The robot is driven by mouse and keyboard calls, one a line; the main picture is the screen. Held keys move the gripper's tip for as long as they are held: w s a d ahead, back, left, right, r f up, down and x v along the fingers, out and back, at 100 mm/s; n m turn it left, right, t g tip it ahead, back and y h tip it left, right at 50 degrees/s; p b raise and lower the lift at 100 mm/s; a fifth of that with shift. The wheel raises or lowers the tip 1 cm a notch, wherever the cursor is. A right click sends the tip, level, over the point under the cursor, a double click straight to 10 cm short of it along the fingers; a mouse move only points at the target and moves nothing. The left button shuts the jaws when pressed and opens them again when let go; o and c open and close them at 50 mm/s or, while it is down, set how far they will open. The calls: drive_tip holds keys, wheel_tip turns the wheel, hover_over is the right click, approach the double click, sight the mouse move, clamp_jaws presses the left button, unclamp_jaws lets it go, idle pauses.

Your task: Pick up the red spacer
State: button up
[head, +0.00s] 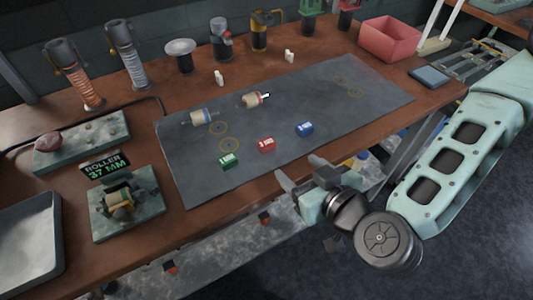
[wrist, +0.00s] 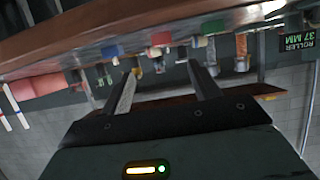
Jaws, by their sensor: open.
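The red spacer (head: 266,144) is a small block with a white label, lying on the dark mat (head: 340,110) between a green spacer (head: 229,160) and a blue spacer (head: 305,129). My gripper (head: 299,172) is open and empty at the front edge of the table, apart from the red spacer and on the near side of it. In the wrist view, the picture is upside down. There the red spacer (wrist: 161,39) shows beyond and roughly between my two spread fingers (wrist: 163,68). Nothing hides it in the head view.
Two cream rollers (head: 256,100) lie farther back on the mat. A roller stand with a sign (head: 125,203) and a grey tray (head: 28,240) are at left. A red bin (head: 390,38) stands at back right. The mat around the red spacer is clear.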

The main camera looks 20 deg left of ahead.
drive_tip(key=b, duration=0.1)
approach(268, 144)
drive_tip(key=x, duration=0.3)
drive_tip(key=shift+w+f, duration=0.1)
drive_tip(key=shift+w, duration=0.15)
drive_tip(key=shift+p+x, duration=0.7)
drive_tip(key=shift+x, duration=2.2)
drive_tip(key=shift+s+a, duration=0.15)
drive_tip(key=shift+s, duration=0.05)
drive_tip(key=c, duration=1.1)
